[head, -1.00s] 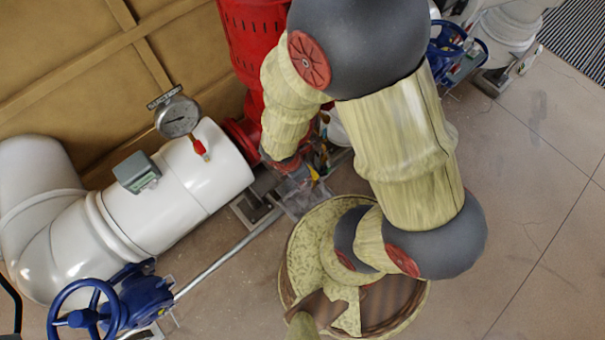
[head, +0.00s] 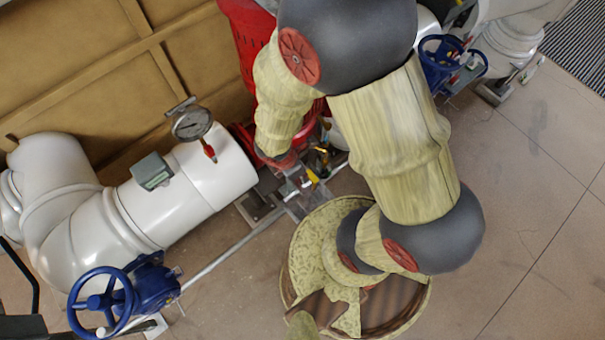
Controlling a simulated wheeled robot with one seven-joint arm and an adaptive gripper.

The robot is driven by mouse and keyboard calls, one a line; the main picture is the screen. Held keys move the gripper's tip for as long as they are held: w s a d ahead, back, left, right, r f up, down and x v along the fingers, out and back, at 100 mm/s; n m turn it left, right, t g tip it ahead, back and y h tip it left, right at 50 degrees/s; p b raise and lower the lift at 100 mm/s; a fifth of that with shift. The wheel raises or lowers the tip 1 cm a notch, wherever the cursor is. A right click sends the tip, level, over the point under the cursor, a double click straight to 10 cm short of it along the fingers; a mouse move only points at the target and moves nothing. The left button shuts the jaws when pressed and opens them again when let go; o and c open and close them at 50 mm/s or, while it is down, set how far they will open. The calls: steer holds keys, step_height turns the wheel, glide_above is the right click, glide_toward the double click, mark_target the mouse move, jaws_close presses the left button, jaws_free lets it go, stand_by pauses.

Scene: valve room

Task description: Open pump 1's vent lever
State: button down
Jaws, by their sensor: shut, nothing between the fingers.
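A red pump (head: 250,55) stands at the top middle, partly behind my arm; I cannot read a number on it. My gripper (head: 306,184) is at the end of my arm, low beside the pump's foot. It is small and partly hidden by my wrist, and appears shut and empty. A small yellow part (head: 312,175) shows right by the gripper. I cannot tell whether it is the vent lever, or whether the fingers touch it.
A white pipe (head: 190,185) with a gauge (head: 192,124) and a grey box (head: 151,171) runs left of the pump. A blue handwheel valve (head: 102,302) is at lower left, another handwheel (head: 440,60) at upper right. The floor (head: 530,210) at right is clear.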

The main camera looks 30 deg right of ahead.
steer(key=shift+p+v, duration=1.05)
steer(key=shift+v, duration=0.4)
